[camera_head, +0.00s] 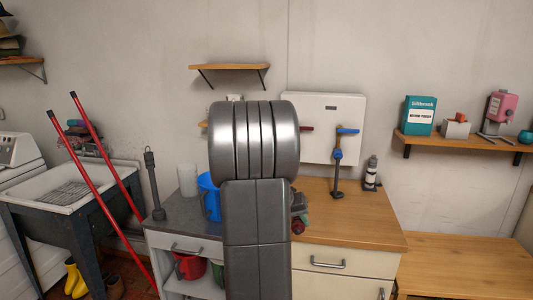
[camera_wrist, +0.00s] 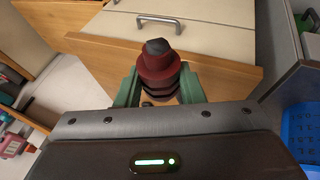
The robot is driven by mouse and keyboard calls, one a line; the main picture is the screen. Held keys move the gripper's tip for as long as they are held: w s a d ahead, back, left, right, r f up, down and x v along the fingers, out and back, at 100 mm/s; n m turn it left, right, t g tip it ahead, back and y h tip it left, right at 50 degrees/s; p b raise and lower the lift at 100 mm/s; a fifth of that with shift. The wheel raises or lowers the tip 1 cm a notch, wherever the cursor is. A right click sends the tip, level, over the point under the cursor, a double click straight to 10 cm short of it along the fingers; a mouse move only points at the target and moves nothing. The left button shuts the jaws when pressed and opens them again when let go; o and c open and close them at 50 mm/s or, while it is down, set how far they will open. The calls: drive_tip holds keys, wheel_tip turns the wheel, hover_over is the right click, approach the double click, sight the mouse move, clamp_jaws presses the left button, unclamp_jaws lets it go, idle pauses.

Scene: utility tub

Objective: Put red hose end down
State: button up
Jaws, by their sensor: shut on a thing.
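A dark red hose end (camera_wrist: 160,66) with a dark tip sits between the green fingers of my gripper (camera_wrist: 158,88) in the wrist view. The fingers are shut on its sides. In the head view my arm hides most of my gripper. A small dark red part (camera_head: 298,227) shows just right of the arm, over the wooden worktop (camera_head: 370,218). I cannot tell whether the hose end touches the worktop. A red handle (camera_head: 306,128) on the white wall panel (camera_head: 325,105) is partly hidden by my arm.
A dark bottle (camera_head: 371,175) stands at the worktop's back. A blue container (camera_head: 209,196) and a whitish cylinder (camera_head: 187,180) stand left of my arm. The worktop's front right is clear.

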drive_tip(key=s+a+f, duration=0.2)
drive_tip(key=a+f, duration=0.1)
drive_tip(key=f, duration=0.5)
drive_tip(key=s+a+f, duration=0.2)
drive_tip(key=a+f, duration=0.1)
drive_tip(key=f, duration=0.5)
drive_tip(key=s+a+f, duration=0.2)
drive_tip(key=a+f, duration=0.1)
drive_tip(key=f, duration=0.5)
drive_tip(key=shift+f+n, duration=0.15)
drive_tip(key=shift+n, duration=0.25)
